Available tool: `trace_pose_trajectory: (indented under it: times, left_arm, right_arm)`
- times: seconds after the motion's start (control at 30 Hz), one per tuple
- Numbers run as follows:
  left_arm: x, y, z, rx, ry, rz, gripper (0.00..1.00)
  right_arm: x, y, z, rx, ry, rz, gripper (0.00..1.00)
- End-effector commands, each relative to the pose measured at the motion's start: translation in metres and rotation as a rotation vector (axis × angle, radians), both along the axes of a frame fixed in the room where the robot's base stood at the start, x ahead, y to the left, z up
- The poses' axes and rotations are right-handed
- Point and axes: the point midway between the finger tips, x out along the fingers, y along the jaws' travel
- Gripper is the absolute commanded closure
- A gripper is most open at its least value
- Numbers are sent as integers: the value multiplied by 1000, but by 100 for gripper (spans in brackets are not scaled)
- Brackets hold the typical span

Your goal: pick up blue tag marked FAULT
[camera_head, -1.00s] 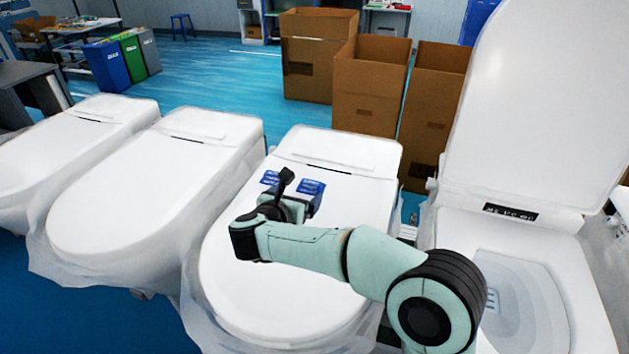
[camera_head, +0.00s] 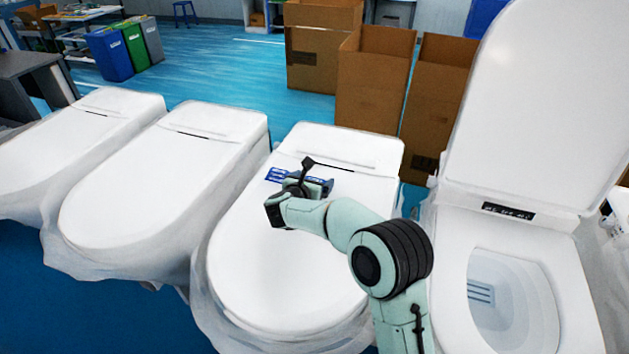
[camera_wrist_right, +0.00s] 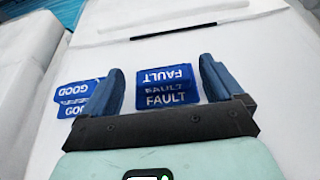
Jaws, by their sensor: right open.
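Blue tags marked FAULT (camera_wrist_right: 168,88) lie in a small overlapping stack on the closed white toilet lid (camera_head: 275,275). In the right wrist view the stack shows between the two blue fingers of my right gripper (camera_wrist_right: 162,70). The fingers are open, one on each side, with nothing held. Whether they touch the lid I cannot tell. In the head view my right gripper (camera_head: 302,184) is over the back half of the lid and mostly hides the FAULT tags. Blue tags marked GOOD (camera_wrist_right: 76,98) lie just left of the left finger. My left gripper is not in view.
A toilet with its lid raised (camera_head: 540,100) stands on the right. More closed, plastic-wrapped toilets (camera_head: 150,195) stand on the left. Open cardboard boxes (camera_head: 372,85) are behind. The lid in front of the gripper is clear.

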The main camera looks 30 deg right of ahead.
Motion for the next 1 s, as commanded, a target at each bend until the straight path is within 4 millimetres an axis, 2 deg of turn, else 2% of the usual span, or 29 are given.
trace_pose_trajectory:
  times: [0.17,0.3,0.67,0.77,0.87,1.0]
  left_arm:
    - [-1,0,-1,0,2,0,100]
    - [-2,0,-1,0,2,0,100]
    - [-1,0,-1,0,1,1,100]
    - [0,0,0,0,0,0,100]
    - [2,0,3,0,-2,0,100]
    - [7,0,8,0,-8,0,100]
  right_arm:
    - [-1,0,-2,0,2,-1,6]
    - [-1,0,-2,0,2,-1,51]
    - [-1,0,3,0,0,-1,51]
    - [0,0,16,1,-3,-1,51]
    - [0,-1,39,2,-6,-2,51]
    - [0,0,80,3,-9,-3,51]
